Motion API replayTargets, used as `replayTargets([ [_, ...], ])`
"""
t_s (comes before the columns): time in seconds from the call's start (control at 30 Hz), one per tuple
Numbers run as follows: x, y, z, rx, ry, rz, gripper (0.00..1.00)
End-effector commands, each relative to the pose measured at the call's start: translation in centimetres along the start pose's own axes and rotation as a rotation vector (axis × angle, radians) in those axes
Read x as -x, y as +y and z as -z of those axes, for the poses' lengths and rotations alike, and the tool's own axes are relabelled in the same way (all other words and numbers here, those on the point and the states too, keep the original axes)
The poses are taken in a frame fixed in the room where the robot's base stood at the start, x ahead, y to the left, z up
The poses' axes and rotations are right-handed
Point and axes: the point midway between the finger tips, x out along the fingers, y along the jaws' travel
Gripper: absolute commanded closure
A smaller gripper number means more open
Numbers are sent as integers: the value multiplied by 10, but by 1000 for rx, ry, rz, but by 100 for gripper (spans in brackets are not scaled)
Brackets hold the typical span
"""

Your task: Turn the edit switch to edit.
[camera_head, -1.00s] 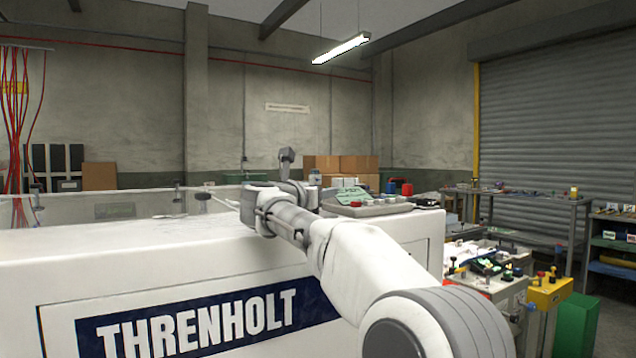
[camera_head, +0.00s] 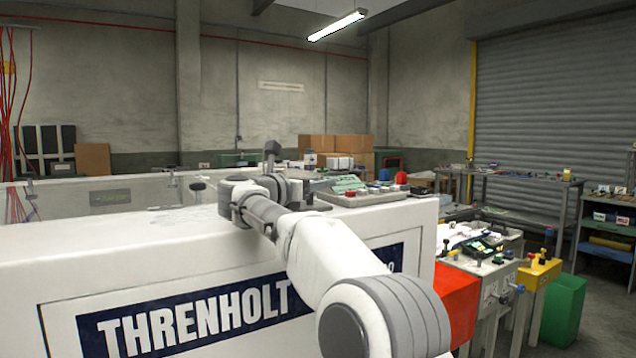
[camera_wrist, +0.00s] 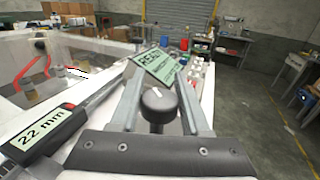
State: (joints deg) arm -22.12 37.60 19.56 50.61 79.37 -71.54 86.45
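The edit switch cannot be told apart by its label in either view. A grey control panel (camera_head: 362,198) with a tilted green screen and small coloured controls lies on top of the white Threnholt machine (camera_head: 120,255). In the wrist view its green screen (camera_wrist: 158,64) reads something like "READY", with red and pale controls (camera_wrist: 194,73) beside it. My gripper (camera_wrist: 157,82) shows its two fingers apart, pointing towards the panel. A round black knob (camera_wrist: 158,103) appears in the gap between them; whether they touch it cannot be told.
A black bar with a "22 mm" display (camera_wrist: 45,130) lies left of my gripper. A clear-walled enclosure (camera_head: 110,198) stands behind the machine top. At right are a red box (camera_head: 457,295), a cluttered bench, a yellow stand (camera_head: 540,275) and a green bin (camera_head: 565,308). Floor further right is open.

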Motion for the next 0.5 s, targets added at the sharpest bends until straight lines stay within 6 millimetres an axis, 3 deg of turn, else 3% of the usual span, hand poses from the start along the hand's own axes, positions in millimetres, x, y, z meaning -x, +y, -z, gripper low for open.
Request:
replayTargets([
  [0.03, 0, 0, 1, 2, 1, 1, 43],
  [0.13, 0, 0, 1, 1, 0, 0, 26],
  [0.5, 5, 0, 0, 0, -1, -1, 26],
])
